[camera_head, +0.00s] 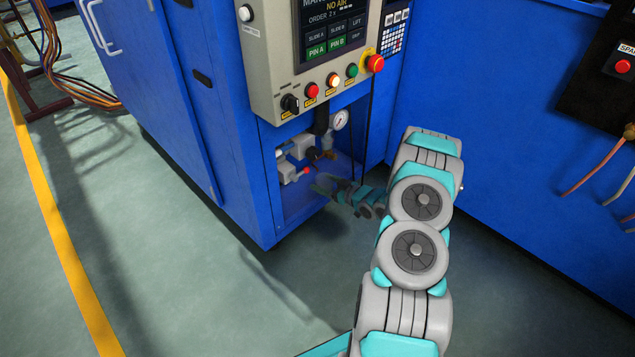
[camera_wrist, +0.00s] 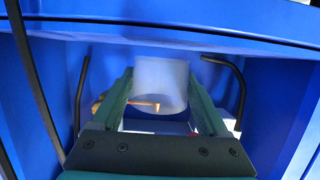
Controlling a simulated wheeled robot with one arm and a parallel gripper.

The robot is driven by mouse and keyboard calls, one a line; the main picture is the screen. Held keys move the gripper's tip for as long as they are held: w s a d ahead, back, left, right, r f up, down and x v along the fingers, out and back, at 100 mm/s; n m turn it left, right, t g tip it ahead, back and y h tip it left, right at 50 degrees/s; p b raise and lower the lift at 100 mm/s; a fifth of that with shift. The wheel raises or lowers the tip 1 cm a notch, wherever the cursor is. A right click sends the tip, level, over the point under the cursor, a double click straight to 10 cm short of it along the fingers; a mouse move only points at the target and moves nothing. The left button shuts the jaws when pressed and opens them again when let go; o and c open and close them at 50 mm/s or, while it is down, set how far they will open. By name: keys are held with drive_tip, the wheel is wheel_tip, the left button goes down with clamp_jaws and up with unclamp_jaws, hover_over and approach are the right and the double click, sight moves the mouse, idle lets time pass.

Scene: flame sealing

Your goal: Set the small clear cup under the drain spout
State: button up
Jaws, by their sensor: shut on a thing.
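My gripper (camera_head: 324,184) reaches into the open lower bay of the blue machine. In the wrist view, my gripper (camera_wrist: 160,92) has its two dark green fingers shut on the small clear cup (camera_wrist: 162,72), one finger on each side. The cup looks whitish and translucent. A thin orange-tan piece (camera_wrist: 143,103) shows at or through the cup's lower part; I cannot tell whether it is the drain spout. In the head view I cannot make out the cup, and the spout cannot be told apart among the fittings.
White pneumatic units (camera_head: 298,146) with a red part and a round gauge (camera_head: 340,120) sit in the bay. The control panel (camera_head: 322,50) overhangs it. Dark curved bars (camera_wrist: 238,92) stand on both sides in the wrist view. The bay's blue walls are close; open floor (camera_head: 170,270) lies outside.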

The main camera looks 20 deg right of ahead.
sight(319, 182)
drive_tip(key=x, duration=0.3)
drive_tip(key=shift+w+a+f, duration=0.1)
drive_tip(key=shift+w+a, duration=0.05)
drive_tip(key=shift+w, duration=0.1)
drive_tip(key=shift+f, duration=0.2)
drive_tip(key=shift+f, duration=0.15)
drive_tip(key=o, duration=1.2)
